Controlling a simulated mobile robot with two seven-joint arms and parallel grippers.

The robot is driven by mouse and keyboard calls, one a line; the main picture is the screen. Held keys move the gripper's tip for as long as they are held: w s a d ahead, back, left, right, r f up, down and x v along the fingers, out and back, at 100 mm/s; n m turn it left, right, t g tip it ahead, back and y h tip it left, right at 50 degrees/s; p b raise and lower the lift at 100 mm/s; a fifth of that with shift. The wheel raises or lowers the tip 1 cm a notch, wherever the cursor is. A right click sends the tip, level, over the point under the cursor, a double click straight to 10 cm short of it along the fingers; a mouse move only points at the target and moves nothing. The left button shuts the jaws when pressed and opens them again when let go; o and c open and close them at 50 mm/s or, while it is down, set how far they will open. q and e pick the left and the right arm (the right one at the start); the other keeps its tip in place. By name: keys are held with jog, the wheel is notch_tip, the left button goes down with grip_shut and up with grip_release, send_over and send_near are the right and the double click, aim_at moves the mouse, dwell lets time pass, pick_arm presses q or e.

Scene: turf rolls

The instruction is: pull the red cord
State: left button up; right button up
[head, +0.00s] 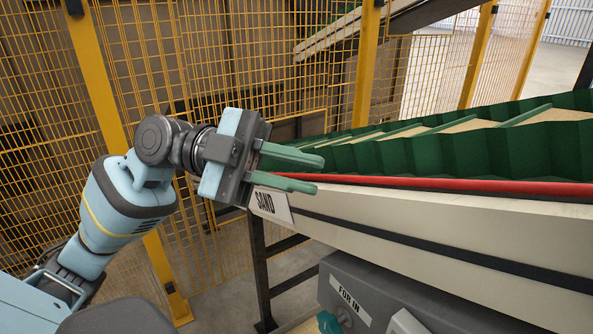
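The red cord (460,185) runs along the top side edge of the conveyor, from the right edge of the picture to my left gripper. My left gripper (318,174) has two green fingers that point right, with a clear gap between them. The fingers are open at the cord's left end. The cord's line meets the gap between the fingertips, and the lower finger covers part of it. I cannot tell whether the cord lies between the fingers or behind them, or whether they touch it. My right gripper is not in view.
The cream conveyor side (420,215) bears a SAND label (268,205); its green ribbed belt (470,150) carries sand. Below is a grey control box (375,295) marked FOR IN, with a teal knob (329,322). Yellow mesh fencing (225,60) stands behind my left arm.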

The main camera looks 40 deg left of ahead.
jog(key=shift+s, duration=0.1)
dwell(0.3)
